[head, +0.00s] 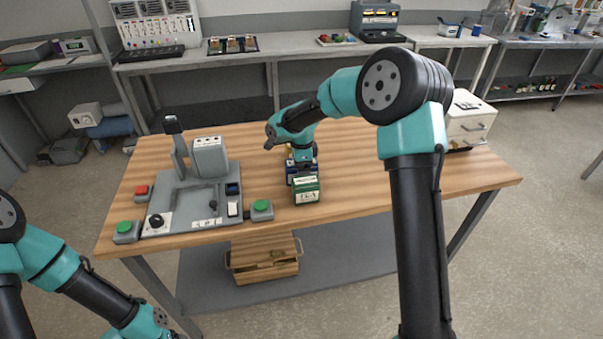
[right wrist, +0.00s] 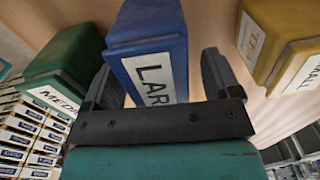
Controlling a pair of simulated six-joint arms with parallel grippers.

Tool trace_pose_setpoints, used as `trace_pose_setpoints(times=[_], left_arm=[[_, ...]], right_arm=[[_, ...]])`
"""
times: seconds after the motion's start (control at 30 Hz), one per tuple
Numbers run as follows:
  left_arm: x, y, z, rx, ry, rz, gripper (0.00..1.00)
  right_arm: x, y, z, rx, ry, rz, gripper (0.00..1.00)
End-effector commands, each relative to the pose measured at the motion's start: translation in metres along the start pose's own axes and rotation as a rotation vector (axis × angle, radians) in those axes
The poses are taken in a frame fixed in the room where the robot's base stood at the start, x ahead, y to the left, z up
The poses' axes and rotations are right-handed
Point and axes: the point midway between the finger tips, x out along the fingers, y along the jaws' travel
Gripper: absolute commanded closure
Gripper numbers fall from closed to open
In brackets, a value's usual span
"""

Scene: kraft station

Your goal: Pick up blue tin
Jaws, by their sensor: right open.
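The blue tin (right wrist: 150,35), with a white label reading "LAR…", shows in the right wrist view. My right gripper (right wrist: 162,75) is open, with one finger on each side of the blue tin; I cannot tell whether either finger touches it. In the head view the right gripper (head: 303,163) is over the row of tins on the wooden table, and the blue tin (head: 289,172) is mostly hidden behind the green tin and gripper. My left arm is at the lower left of the head view, its gripper out of the picture.
A green tin (head: 306,190) stands in front of the blue one, and a yellow tin (right wrist: 285,40) stands on its other side. A grey machine (head: 195,195) with green buttons is to the left on the wooden table (head: 350,190). A white drawer box (head: 467,120) is at right.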

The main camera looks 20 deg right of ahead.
Motion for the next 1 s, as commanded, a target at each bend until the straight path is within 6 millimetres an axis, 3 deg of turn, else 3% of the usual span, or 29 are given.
trace_pose_setpoints(times=[0.17, 0.8, 1.0], left_arm=[[0.0000, 0.0000, 0.0000, 0.000, 0.000, 0.000, 0.35], [0.0000, 0.0000, 0.0000, 0.000, 0.000, 0.000, 0.35], [0.0000, 0.0000, 0.0000, 0.000, 0.000, 0.000, 0.35]], right_arm=[[-0.0001, 0.0000, 0.0000, 0.000, 0.000, 0.000, 0.17], [-0.0002, 0.0000, 0.0000, 0.000, 0.000, 0.000, 0.77], [-0.0007, -0.0001, 0.0000, 0.000, 0.000, 0.000, 0.78]])
